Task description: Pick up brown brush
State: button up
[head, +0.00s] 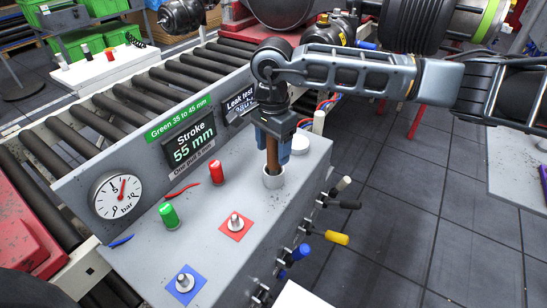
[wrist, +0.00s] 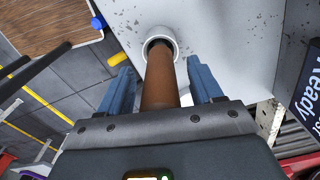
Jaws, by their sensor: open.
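The brown brush (head: 272,158) stands upright in a pale round holder (head: 273,179) on the grey console. Only its brown shaft shows; its lower end is hidden inside the holder. My gripper (head: 272,143) points down over it, with blue fingers on either side of the shaft. In the wrist view, the brush (wrist: 161,78) runs between the open fingers (wrist: 160,90), with a gap visible on both sides. The holder's ring (wrist: 160,38) lies beyond the fingertips.
The console carries a gauge (head: 118,195), a green button (head: 168,215), a red button (head: 216,172), and metal studs on red and blue plates. A white round cap (head: 300,142) sits close behind the holder. Coloured levers (head: 330,237) stick out from the right side. Rollers run behind.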

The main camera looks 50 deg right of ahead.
jog(key=shift+f, duration=0.55)
jog(key=c, duration=1.1)
notch_tip(320, 180, up, 10)
jog(key=shift+r+b, duration=0.1)
jog(key=shift+b, duration=0.75)
